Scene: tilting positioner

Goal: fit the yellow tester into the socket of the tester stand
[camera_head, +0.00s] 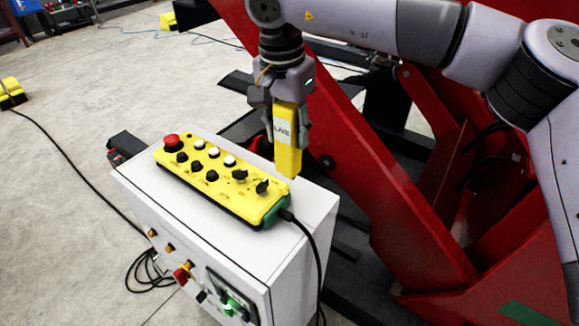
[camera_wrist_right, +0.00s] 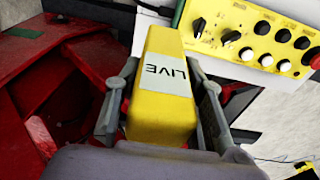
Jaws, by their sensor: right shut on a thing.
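The yellow tester (camera_head: 288,157) is a long block with a pale label reading LIVE. My right gripper (camera_head: 281,134) is shut on it and holds it upright, its lower end pointing down beside the far right edge of the white cabinet top. Whether that end touches anything cannot be told. The right wrist view shows the tester (camera_wrist_right: 163,115) between the two fingers, its label facing the camera. I cannot make out the tester stand or its socket in either view. My left gripper is not in view.
A yellow control box (camera_head: 215,178) with black and white knobs and a red button lies on the white cabinet (camera_head: 305,207), close to the tester. Its black cable (camera_head: 312,240) hangs down the side. The red positioner frame (camera_head: 375,190) stands right of the tester. Open floor lies left.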

